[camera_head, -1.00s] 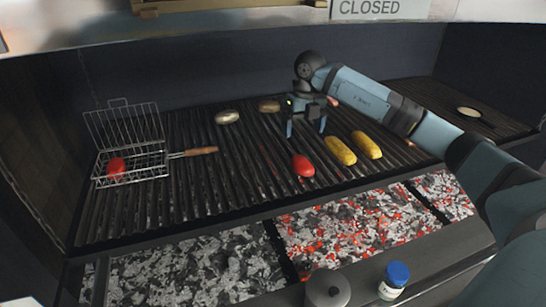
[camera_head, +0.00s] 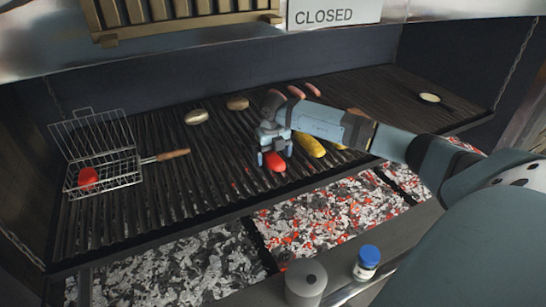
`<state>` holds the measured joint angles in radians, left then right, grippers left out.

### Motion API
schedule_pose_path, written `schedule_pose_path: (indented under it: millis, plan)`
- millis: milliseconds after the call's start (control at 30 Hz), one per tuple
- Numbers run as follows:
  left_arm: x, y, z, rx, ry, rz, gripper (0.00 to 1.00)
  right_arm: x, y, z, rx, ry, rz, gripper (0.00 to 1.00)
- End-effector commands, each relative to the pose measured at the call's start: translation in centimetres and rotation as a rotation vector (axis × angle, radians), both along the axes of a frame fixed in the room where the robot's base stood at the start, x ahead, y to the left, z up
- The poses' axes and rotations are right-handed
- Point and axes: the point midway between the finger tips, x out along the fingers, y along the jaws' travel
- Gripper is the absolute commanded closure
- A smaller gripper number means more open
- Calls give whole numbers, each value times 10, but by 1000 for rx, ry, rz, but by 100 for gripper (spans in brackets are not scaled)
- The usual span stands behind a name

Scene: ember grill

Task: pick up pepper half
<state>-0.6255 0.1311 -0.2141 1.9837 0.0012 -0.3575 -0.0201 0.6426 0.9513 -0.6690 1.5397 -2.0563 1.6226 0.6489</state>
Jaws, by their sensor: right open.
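A red pepper half (camera_head: 275,162) lies on the grill grate, near its front edge and right of centre. My right gripper (camera_head: 275,158) is open, pointing down at this pepper half, with its fingers on either side of it; part of the pepper is hidden behind them. I cannot tell whether the fingers touch it. Another red pepper half (camera_head: 88,177) lies in the open wire basket (camera_head: 104,172) at the left. My left gripper is not in view.
Yellow corn cobs (camera_head: 309,146) lie just right of the gripper, partly behind my arm. Glowing coals (camera_head: 325,215) lie in front, with a blue-capped jar (camera_head: 367,262) and grey canister (camera_head: 305,281) nearer.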

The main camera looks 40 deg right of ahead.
Motion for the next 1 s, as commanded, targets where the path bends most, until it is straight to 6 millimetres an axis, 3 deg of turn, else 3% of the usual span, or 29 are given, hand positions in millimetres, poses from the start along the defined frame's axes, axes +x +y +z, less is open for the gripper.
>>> schedule_pose_path:
  millis: [133,367,600,1000]
  plan:
    - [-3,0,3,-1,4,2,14,0,0,-12,-1,0,0,10]
    - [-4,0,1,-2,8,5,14,0,0,-14,-1,-1,0,10]
    - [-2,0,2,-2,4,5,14,0,0,-13,-1,-1,0,63]
    - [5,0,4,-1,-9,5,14,0,0,-11,-1,-2,0,64]
